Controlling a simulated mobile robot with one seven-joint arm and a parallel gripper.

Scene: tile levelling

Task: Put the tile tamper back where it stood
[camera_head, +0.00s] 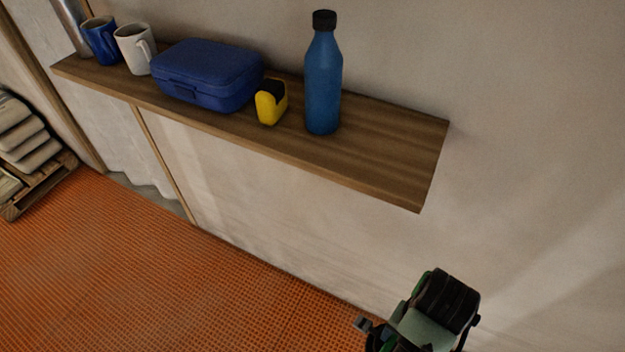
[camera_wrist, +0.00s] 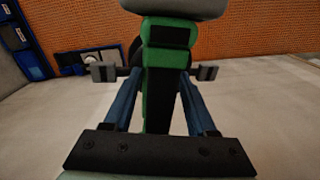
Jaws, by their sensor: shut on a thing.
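The tile tamper (camera_wrist: 160,85) is a green and black tool with a pale grey head at the top edge of the wrist view. My gripper (camera_wrist: 155,73) is shut on its body, with one grey fingertip on each side. In the head view my gripper (camera_head: 374,328) is at the bottom edge, right of centre, below and in front of the shelf. There, only a little black and green shows by the fingers, and most of the tamper is cut off or hidden.
A wooden shelf (camera_head: 400,165) on the wall holds a blue bottle (camera_head: 323,85), a yellow and black tape measure (camera_head: 270,103), a blue box (camera_head: 208,75), a white mug (camera_head: 133,50) and a blue mug (camera_head: 101,42). Its right end is bare. Orange mesh flooring (camera_head: 170,280) lies below.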

